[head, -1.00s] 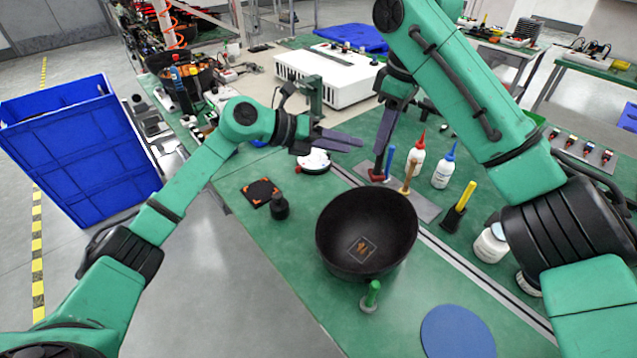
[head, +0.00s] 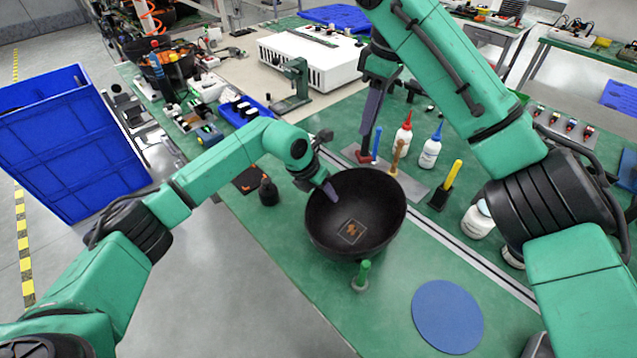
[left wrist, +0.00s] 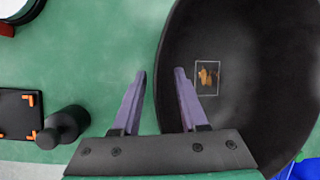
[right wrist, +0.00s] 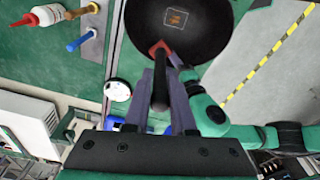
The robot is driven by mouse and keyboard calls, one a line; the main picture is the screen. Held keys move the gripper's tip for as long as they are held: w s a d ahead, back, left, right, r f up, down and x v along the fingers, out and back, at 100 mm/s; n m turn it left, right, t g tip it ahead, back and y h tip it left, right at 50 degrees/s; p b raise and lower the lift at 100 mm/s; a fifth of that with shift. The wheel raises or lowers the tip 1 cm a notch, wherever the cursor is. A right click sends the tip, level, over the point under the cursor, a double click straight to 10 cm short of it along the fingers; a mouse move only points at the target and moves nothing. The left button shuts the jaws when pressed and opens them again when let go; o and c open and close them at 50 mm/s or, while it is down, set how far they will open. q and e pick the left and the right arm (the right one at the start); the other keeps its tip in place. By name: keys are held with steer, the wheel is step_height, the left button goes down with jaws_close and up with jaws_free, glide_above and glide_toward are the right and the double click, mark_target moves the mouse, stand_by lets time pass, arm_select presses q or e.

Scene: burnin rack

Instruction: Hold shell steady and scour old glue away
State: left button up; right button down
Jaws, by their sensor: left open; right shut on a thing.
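The shell is a dark, deep bowl (head: 385,225) standing on the green bench; it fills the right of the left wrist view (left wrist: 250,90). A patch of orange-brown old glue (head: 352,231) lies in a pale square outline inside it. My left gripper (head: 326,187) is open at the shell's far-left rim. In the left wrist view one finger is outside the rim and the other over the inside. My right gripper (head: 369,118) is shut on a scraper with a dark handle (right wrist: 160,92) and red head (head: 364,156), held upright beyond the shell, apart from it.
A grey tray strip (head: 410,184) behind the shell carries a blue and a brown upright tool. Glue bottles (head: 430,150) and a yellow-handled brush (head: 452,180) stand right of it. A green-topped peg (head: 363,272) is just before the shell. A blue disc (head: 448,315) lies at front right.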

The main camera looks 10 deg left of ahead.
arm_select(q)
jaws_close()
stand_by(2.4)
